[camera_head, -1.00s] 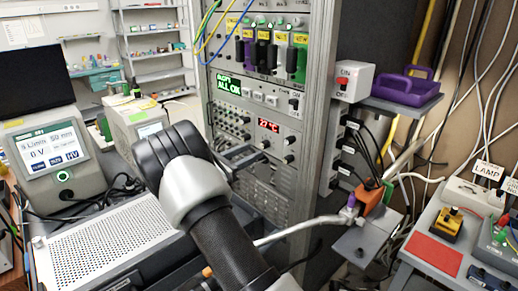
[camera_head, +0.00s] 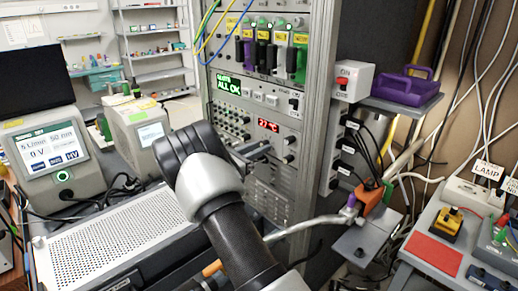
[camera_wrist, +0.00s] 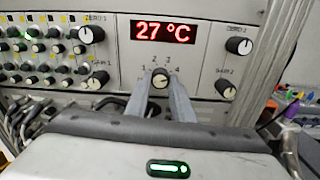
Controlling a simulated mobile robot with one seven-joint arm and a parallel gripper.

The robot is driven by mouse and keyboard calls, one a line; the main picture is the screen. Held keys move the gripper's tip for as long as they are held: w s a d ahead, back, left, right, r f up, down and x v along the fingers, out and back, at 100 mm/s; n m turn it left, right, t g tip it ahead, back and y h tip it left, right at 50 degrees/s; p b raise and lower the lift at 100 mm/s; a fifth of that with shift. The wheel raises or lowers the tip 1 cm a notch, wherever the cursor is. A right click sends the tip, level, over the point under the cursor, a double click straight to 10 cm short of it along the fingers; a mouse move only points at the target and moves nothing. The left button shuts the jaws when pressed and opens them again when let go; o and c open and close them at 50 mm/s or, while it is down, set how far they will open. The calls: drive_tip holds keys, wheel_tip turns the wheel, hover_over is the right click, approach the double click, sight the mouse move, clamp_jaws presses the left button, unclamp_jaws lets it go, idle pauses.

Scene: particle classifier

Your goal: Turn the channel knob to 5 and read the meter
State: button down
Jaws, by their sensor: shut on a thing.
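The meter display (camera_wrist: 164,32) reads 27 °C in the wrist view. In the head view the display (camera_head: 268,125) glows red in the rack, and my gripper (camera_head: 252,150) reaches the panel below it, hiding the knob.
Larger zero and gain knobs flank the display, such as the zero 2 knob (camera_wrist: 239,45) and gain 2 knob (camera_wrist: 226,88). Many small knobs (camera_wrist: 36,48) fill the panel at left. Cables (camera_wrist: 50,112) hang below. A perforated grey box (camera_head: 110,232) lies at lower left.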

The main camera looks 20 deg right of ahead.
drive_tip(key=shift+f+m+b, duration=0.1)
drive_tip(key=shift+m+b, duration=0.2)
drive_tip(key=shift+b, duration=0.15)
drive_tip(key=shift+w+m+b, duration=0.1)
drive_tip(key=shift+m+b, duration=4.1)
drive_tip(key=shift+b, duration=0.8)
drive_tip(key=c, duration=1.5)
unclamp_jaws()
drive_tip(key=shift+c, duration=0.2)
drive_tip(key=p+v, duration=0.1)
drive_tip(key=v, duration=1.6)
drive_tip(key=shift+a+p, duration=0.2)
drive_tip(key=shift+p, duration=0.15)
